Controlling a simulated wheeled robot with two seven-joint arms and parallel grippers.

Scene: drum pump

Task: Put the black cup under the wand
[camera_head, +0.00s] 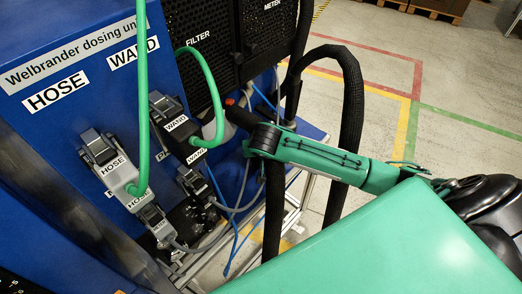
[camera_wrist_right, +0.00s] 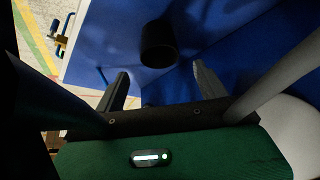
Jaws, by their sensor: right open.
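In the right wrist view a black cup (camera_wrist_right: 158,43) stands on a blue surface, close to a blue wall. My right gripper (camera_wrist_right: 160,72) is open, its two dark fingers spread on either side of the space in front of the cup. The cup appears beyond the fingertips, roughly centred between them and not held. The head view shows a WAND label (camera_head: 133,53) and a black WAND connector (camera_head: 176,124) on a green hose; I cannot make out the wand for certain. My left gripper is not in view.
The blue dosing unit (camera_head: 75,95) fills the left of the head view, with a grey HOSE connector (camera_head: 113,165). Open floor with coloured lines (camera_head: 440,75) lies behind.

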